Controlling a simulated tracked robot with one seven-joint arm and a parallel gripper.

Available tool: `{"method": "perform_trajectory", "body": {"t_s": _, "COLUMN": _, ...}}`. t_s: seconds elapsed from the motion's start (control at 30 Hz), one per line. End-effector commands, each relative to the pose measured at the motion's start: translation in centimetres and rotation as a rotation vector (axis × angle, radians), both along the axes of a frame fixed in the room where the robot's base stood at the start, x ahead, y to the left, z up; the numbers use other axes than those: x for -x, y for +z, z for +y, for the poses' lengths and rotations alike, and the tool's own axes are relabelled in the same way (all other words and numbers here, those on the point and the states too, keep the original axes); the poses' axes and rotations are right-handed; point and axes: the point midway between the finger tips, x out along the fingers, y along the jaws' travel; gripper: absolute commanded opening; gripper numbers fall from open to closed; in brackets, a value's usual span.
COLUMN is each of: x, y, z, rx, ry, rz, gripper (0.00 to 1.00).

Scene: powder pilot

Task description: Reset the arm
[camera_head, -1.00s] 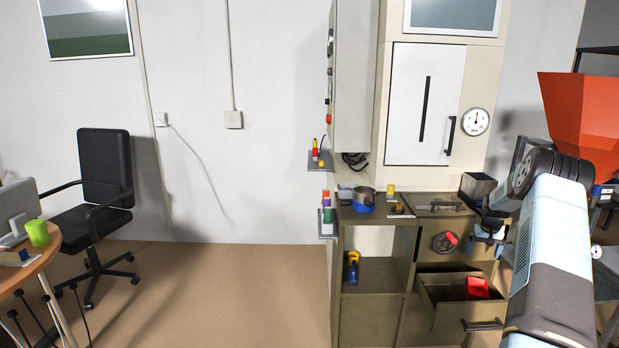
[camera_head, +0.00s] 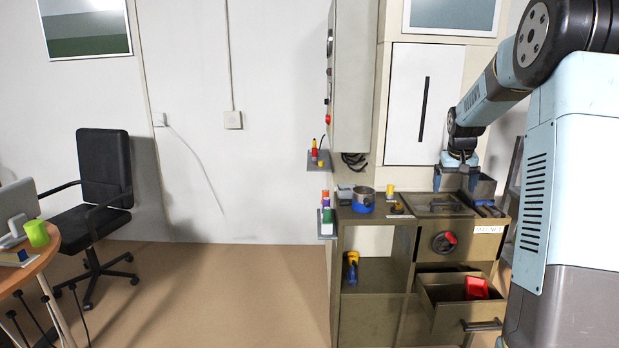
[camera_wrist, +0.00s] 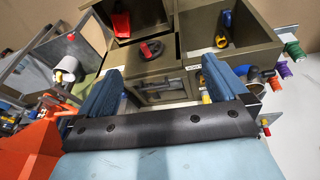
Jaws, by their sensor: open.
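My arm shows at the right of the head view, bent at the elbow, with its forearm reaching left and down. My gripper (camera_head: 456,180) points down above the right side of the cabinet top (camera_head: 440,204). In the wrist view the two blue fingers of my gripper (camera_wrist: 162,78) are spread wide with nothing held between them. The cabinet top with its recessed tray and a handwheel (camera_wrist: 151,49) on the front shows beyond the fingers.
An open drawer (camera_head: 448,310) with a red scoop-like item (camera_head: 477,288) juts out below. A blue-banded pot (camera_head: 363,200) stands on the counter's left. Floor at left centre (camera_head: 220,300) is clear.

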Motion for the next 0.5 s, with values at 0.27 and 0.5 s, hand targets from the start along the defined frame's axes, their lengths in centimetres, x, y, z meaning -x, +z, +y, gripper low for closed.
{"method": "perform_trajectory", "body": {"t_s": 0.27, "x": 6.7, "y": 5.6, "z": 5.7, "rx": 0.011, "ry": 0.033, "rz": -0.038, "gripper": 1.0}}
{"method": "perform_trajectory", "body": {"t_s": 0.5, "x": 13.0, "y": 8.9, "z": 9.8, "rx": 0.012, "ry": 0.058, "rz": -0.072, "gripper": 1.0}}
